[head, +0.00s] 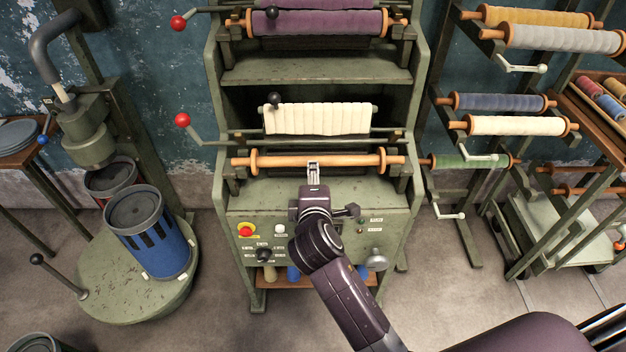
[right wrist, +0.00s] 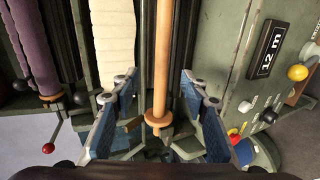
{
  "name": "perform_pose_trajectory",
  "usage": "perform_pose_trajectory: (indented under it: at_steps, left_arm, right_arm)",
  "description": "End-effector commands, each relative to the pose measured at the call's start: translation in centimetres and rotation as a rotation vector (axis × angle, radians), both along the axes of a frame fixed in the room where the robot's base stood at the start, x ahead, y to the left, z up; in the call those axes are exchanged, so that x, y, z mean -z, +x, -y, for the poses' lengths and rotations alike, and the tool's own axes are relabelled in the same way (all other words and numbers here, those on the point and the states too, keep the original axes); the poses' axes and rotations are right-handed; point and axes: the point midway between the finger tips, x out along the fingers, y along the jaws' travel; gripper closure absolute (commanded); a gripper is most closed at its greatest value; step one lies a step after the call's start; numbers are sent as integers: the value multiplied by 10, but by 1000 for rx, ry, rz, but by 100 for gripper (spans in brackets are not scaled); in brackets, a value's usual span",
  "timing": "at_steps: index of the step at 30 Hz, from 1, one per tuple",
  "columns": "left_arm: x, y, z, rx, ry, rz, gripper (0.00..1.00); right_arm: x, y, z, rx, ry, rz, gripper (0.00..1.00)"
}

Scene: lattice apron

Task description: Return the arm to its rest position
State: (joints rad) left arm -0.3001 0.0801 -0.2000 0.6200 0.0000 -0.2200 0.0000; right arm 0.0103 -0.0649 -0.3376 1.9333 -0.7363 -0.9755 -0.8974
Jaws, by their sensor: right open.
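My right arm reaches up from the lower right in the head view. Its gripper (head: 313,172) is at the bare wooden roller (head: 320,161) on the front of the green machine. In the right wrist view the jaws (right wrist: 150,98) are spread apart with blue pads. The wooden roller (right wrist: 163,55) runs between them with its flange (right wrist: 158,118), and neither pad visibly grips it. The exact gap in depth is hard to tell. My left gripper is not in view.
The green machine (head: 315,72) carries a cream roll (head: 317,119), a purple roll (head: 330,23) and a red-knobbed crank (head: 183,120). Its control panel (head: 318,232) lies just below the gripper. A blue drum (head: 150,240) stands left; a spool rack (head: 500,103) stands right.

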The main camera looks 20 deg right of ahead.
Motion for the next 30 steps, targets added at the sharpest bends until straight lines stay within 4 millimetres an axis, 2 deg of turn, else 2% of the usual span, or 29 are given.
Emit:
perform_pose_trajectory:
  at_steps: [16, 19, 20, 23, 26, 27, 30]
  left_arm:
    - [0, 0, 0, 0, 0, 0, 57]
    - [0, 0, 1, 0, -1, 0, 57]
    - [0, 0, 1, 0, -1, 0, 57]
    - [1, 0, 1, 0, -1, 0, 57]
    - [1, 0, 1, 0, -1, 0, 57]
    - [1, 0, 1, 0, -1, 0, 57]
    - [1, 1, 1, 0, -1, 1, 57]
  right_arm:
    - [-1, -1, 0, 0, 0, 0, 59]
    - [12, -2, -2, -4, 10, -16, 59]
    - [21, -3, -4, -7, 19, -27, 59]
    - [69, -8, -10, -17, 71, -88, 59]
    - [139, -24, -17, -20, 156, -178, 59]
    - [168, -33, -20, -15, 197, -215, 59]
    - [239, -65, -22, 14, 301, -311, 59]
